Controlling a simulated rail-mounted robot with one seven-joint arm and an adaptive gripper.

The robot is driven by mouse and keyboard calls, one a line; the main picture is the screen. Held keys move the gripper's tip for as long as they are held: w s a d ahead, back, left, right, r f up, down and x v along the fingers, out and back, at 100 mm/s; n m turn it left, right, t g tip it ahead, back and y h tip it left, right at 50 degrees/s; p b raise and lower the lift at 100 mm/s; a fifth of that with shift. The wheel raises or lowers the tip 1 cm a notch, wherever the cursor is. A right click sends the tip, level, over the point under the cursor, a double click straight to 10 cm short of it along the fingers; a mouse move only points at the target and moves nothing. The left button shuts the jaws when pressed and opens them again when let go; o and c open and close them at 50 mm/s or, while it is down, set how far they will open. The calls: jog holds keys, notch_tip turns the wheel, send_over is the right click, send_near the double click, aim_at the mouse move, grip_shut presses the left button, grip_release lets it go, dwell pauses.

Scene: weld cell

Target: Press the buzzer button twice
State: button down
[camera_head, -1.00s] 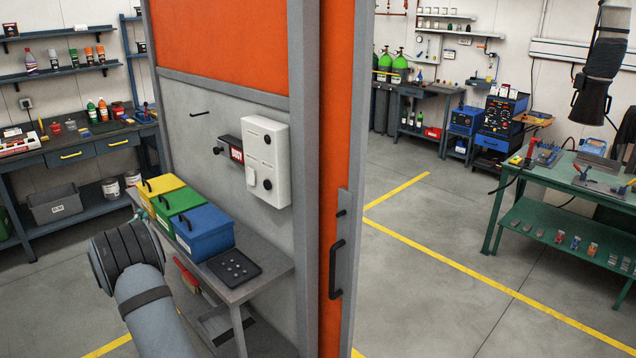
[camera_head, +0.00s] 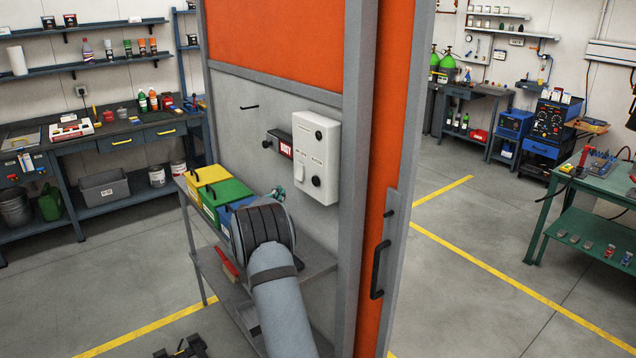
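A white control box (camera_head: 315,158) is mounted on the grey lower wall of the orange booth. It carries two round black knobs or buttons, an upper one (camera_head: 319,135) and a lower one (camera_head: 316,181), and a pale raised part (camera_head: 299,190) at its lower left. The labels are too small to read, so I cannot tell which one is the buzzer button. My grey arm rises from the bottom, its dark ribbed joint below and left of the box. A small teal part shows just behind this joint. My gripper is not visible; the arm may hide it.
Below, a grey shelf (camera_head: 318,262) holds yellow (camera_head: 207,174), green (camera_head: 226,195) and blue (camera_head: 226,215) bins, the blue one partly covered by my arm. A door handle (camera_head: 380,268) projects at right.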

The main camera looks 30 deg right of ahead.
aim_at(316, 181)
jog(key=w+d+p, duration=0.1)
jog(key=d, duration=0.8)
jog(key=shift+w, duration=0.15)
jog(key=shift+d, duration=0.1)
dwell(1.4)
jog(key=shift+d, duration=0.35)
jog(key=shift+w+d+b, duration=0.15)
jog(key=shift+d+b, duration=0.2)
jog(key=shift+d, duration=0.15)
dwell(0.9)
jog(key=shift+a, duration=0.1)
jog(key=shift+a+f+b, duration=0.1)
jog(key=shift+a+b, duration=0.2)
jog(key=shift+b, duration=0.05)
jog(key=shift+s+a, duration=0.2)
jog(key=shift+a, duration=0.3)
